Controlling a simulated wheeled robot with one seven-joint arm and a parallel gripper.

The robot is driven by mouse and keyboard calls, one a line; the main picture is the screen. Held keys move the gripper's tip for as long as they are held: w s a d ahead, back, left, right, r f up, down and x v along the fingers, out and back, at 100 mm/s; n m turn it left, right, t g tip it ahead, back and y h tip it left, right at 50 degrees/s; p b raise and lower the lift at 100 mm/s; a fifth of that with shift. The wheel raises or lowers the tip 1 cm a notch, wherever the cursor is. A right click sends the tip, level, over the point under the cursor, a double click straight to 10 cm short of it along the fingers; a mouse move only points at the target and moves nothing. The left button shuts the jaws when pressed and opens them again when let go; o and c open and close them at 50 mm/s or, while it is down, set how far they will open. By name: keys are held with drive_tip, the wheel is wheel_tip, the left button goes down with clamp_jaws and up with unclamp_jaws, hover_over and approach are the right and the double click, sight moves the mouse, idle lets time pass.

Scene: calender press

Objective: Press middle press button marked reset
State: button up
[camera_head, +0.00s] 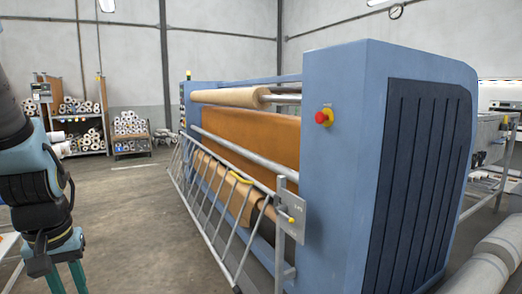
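The large blue calender press (335,190) fills the middle and right of the view. A red knob on a yellow base (324,117) sits on its near end post. I cannot make out a button marked reset. My gripper (66,280) hangs at the lower left, pointing down, well apart from the press. Its fingertips are cut off by the bottom edge, so its opening is unclear.
A slanted metal barrier (213,208) runs along the press front. Shelves with rolls (82,120) and a roll stack (131,134) stand at the back left. Pale rolls (488,270) lie at the lower right. The concrete floor (130,215) between my arm and the barrier is clear.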

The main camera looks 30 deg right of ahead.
clamp_jaws()
idle(1.1)
